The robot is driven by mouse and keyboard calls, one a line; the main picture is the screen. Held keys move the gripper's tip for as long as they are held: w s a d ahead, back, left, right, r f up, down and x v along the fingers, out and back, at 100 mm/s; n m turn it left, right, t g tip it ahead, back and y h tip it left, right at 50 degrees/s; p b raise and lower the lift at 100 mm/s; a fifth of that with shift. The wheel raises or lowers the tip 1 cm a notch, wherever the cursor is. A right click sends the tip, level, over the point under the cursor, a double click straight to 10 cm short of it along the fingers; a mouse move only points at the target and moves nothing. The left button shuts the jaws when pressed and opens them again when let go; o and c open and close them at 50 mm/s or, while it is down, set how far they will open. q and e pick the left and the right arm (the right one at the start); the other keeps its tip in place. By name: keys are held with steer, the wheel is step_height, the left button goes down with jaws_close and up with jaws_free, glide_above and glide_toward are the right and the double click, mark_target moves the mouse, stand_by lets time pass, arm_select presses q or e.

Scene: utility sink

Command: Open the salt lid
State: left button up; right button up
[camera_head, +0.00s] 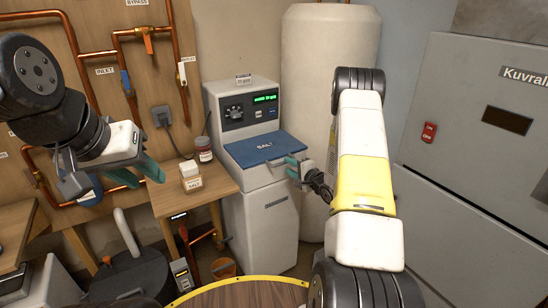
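The blue salt lid (264,148), marked SALT, lies closed on top of the white softener cabinet (268,208). A pale strip shows along its front edge. My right gripper (291,171) is at the lid's front right corner, its teal fingertips by that edge. I cannot tell whether they touch the lid, and the view is too small to tell whether the fingers are apart. My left gripper (138,174) hangs at the left, away from the lid, with its teal fingers apart and nothing between them.
A small wooden table (203,198) stands left of the cabinet with a salt jar (190,176) and a dark-lidded jar (204,150). A tall white tank (325,60) stands behind. A grey cabinet (470,150) fills the right. Copper pipes (82,75) run on the left wall.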

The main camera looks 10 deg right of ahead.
mark_target(283, 163)
steer(key=x, duration=0.5)
steer(key=shift+w, duration=0.1)
jaws_close()
stand_by(1.3)
